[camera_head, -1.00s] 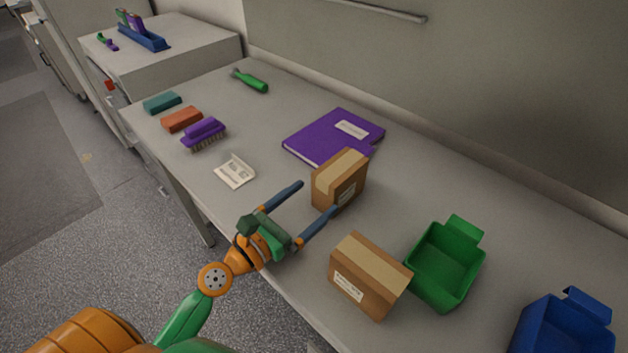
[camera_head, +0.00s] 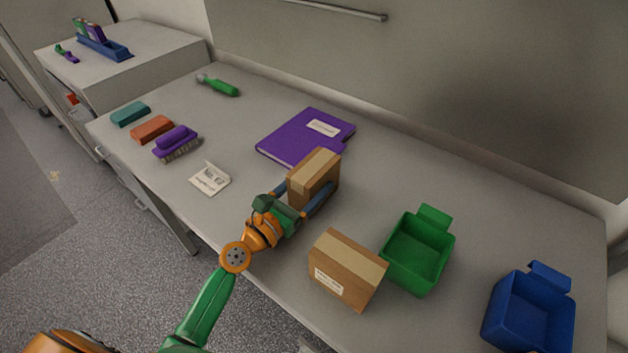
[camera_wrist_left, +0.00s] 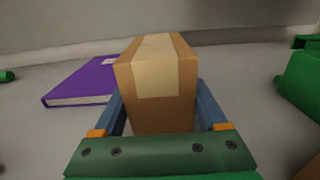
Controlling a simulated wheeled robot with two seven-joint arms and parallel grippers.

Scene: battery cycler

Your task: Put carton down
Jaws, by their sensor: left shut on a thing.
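A brown carton (camera_head: 314,178) with a lighter tape strip stands upright on the grey table, beside the purple binder. My left gripper (camera_head: 297,197) is shut on it, one blue finger along each side. In the left wrist view the carton (camera_wrist_left: 156,85) fills the space between the two fingers (camera_wrist_left: 160,118). Whether its base touches the table is hidden by the gripper. A second brown carton (camera_head: 346,268) with a white label stands nearer the front edge, to the right of my gripper. My right gripper is not in view.
A green bin (camera_head: 418,250) and a blue bin (camera_head: 530,310) stand to the right. The purple binder (camera_head: 304,139) lies behind the held carton.

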